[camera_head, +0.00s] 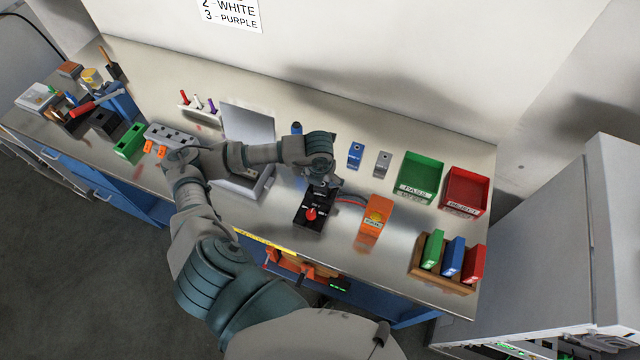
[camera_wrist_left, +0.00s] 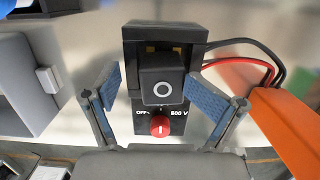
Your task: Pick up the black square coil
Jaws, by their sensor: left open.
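The black square coil (camera_wrist_left: 162,79), a small black block with a white ring on its face, sits on the black tester box (camera_wrist_left: 135,58) in the left wrist view. The box has a red knob (camera_wrist_left: 160,126) and the words OFF and 500 V. It also shows in the head view (camera_head: 308,218), where my arm hides the coil. My left gripper (camera_wrist_left: 151,80) is open, its two blue-padded fingers on either side of the coil with gaps visible. In the head view my left gripper (camera_head: 326,182) is above the back of the box. My right gripper is not in view.
An orange block (camera_head: 375,215) stands right of the box, joined by red and black wires. A grey case with an open lid (camera_head: 248,122) is on the left. Green (camera_head: 420,174) and red (camera_head: 464,188) bins and a wooden rack (camera_head: 440,277) are farther right.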

